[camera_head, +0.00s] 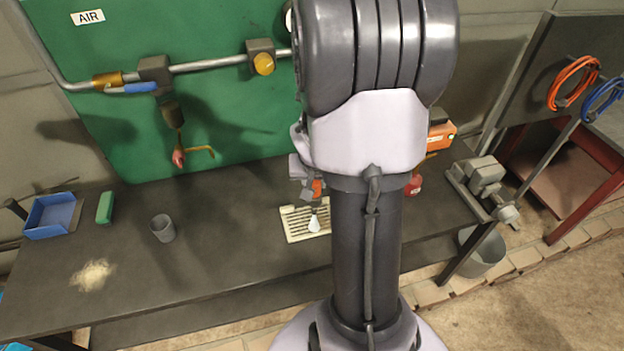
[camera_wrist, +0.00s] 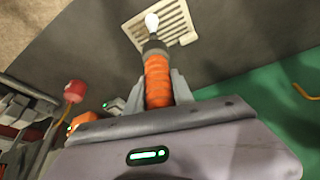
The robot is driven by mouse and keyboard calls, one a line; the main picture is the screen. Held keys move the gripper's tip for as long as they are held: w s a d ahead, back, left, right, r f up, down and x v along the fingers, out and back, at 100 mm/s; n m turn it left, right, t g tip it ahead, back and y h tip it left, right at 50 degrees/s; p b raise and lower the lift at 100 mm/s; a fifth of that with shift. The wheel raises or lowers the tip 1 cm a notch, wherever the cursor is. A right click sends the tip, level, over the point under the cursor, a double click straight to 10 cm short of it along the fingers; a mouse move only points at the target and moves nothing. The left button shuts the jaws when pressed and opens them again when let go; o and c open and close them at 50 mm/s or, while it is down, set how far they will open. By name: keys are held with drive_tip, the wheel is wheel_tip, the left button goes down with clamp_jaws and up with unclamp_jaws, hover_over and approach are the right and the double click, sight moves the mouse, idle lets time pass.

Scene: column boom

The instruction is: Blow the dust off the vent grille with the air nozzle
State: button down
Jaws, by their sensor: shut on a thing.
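The vent grille (camera_head: 291,232) is a cream slatted plate lying on the dark bench; it also shows in the wrist view (camera_wrist: 178,38). My gripper (camera_head: 308,184) is above it, partly hidden by my arm. In the wrist view my gripper (camera_wrist: 159,88) is shut on an orange ribbed handle with a dark collar and a white rounded tip, the air nozzle (camera_wrist: 157,78). The nozzle's white tip (camera_head: 314,223) overlaps the grille in both views; whether it touches is unclear. The grille's right side is hidden behind my arm in the head view. I cannot make out dust on it.
A grey cup (camera_head: 162,228), a green block (camera_head: 104,207), a blue tray (camera_head: 51,215) and a tan powder pile (camera_head: 93,275) are on the left bench. A vise-like machine (camera_head: 482,178) sits right.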

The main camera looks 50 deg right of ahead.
drive_tip(key=s+d+p, duration=0.1)
drive_tip(key=p, duration=0.1)
drive_tip(key=s+d+p, duration=0.1)
drive_tip(key=d+p, duration=0.1)
drive_tip(key=shift+d, duration=0.15)
idle(1.0)
drive_tip(key=w+d, duration=0.2)
drive_tip(key=w, duration=0.1)
drive_tip(key=shift+w+p, duration=0.15)
drive_tip(key=shift+p, duration=0.2)
idle(0.9)
